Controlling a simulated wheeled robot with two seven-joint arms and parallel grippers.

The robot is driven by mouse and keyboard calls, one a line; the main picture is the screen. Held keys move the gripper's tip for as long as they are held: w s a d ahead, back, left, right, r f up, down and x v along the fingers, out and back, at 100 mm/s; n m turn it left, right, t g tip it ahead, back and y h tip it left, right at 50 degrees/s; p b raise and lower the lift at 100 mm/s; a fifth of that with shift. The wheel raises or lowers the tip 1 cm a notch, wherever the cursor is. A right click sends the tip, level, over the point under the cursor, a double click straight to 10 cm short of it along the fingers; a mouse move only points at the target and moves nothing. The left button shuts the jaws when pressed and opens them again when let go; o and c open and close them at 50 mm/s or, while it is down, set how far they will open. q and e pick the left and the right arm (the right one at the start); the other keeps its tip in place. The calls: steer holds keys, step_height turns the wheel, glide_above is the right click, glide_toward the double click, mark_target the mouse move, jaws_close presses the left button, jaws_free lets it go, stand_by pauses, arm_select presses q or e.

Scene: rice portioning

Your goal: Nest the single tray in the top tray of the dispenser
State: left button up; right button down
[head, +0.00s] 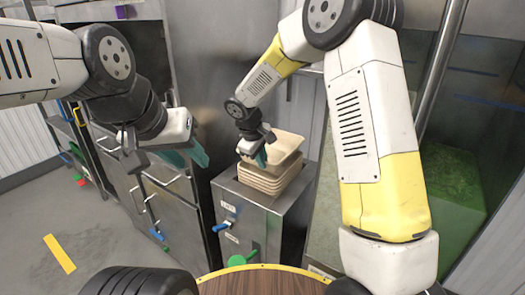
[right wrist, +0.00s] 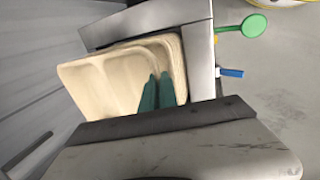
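The single tray (head: 287,146) is beige with compartments. It sits just over the stack of like trays in the dispenser (head: 249,195), tilted and offset to the back right. In the right wrist view the single tray (right wrist: 105,82) sticks out left of the stack (right wrist: 178,68). My right gripper (head: 262,158) is at its near left rim. Its teal fingers (right wrist: 157,92) are close together, seemingly pinching the tray's wall. Whether the single tray touches the top tray is hidden. My left gripper (head: 190,157) is left of the dispenser, holding nothing visible; its finger gap is unclear.
The metal dispenser has a blue handle (head: 222,226) and a green paddle (head: 240,259) on its front. A round wooden table edge (head: 262,281) lies in front. Metal cabinets stand left and a green-lit glass bay (head: 452,185) stands right.

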mark_target(262, 177)
steer(key=shift+f, duration=1.75)
steer(key=c, duration=1.6)
jaws_free()
steer(key=shift+s, duration=0.1)
steer(key=v, duration=0.8)
